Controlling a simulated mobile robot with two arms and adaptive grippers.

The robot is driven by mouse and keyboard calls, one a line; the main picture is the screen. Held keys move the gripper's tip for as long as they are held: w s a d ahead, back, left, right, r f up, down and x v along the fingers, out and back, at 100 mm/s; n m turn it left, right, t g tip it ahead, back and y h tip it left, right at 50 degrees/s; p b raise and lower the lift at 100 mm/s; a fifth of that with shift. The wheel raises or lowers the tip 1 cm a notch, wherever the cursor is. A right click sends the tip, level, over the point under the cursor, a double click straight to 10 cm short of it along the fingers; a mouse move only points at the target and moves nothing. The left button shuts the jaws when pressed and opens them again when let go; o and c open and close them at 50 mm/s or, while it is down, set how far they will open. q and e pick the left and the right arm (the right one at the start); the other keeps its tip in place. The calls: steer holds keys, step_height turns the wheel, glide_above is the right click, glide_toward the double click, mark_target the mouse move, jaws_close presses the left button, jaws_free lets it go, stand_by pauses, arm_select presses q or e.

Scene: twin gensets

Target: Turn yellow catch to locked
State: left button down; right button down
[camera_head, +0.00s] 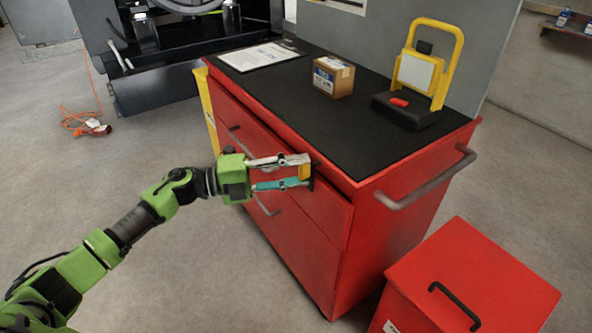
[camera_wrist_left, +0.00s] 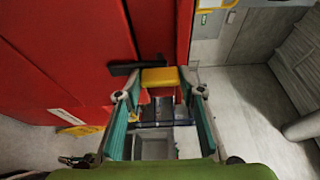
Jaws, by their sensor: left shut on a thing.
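The yellow catch (camera_head: 304,171) is a small block on the front of the red cabinet, near the top edge of its drawer side. My left gripper (camera_head: 303,172) is at the catch, with its fingertips on either side of it and shut on it. In the left wrist view the yellow catch (camera_wrist_left: 160,77) sits between the two fingertips (camera_wrist_left: 160,93), beside a dark bar (camera_wrist_left: 135,66) on the red panel. The fingers partly hide the catch. My right gripper is not in view.
The red cabinet (camera_head: 385,235) has a black top holding a cardboard box (camera_head: 333,77), a paper sheet (camera_head: 262,56) and a yellow-framed lamp (camera_head: 418,85). A red box (camera_head: 480,275) stands at the lower right. An orange cable (camera_head: 85,120) lies on the floor. Floor around my left arm is clear.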

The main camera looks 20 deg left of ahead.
arm_select(q)
steer(key=shift+f, duration=0.1)
steer(key=c, duration=1.4)
jaws_free()
steer(key=shift+o, duration=0.2)
steer(key=v, duration=1.2)
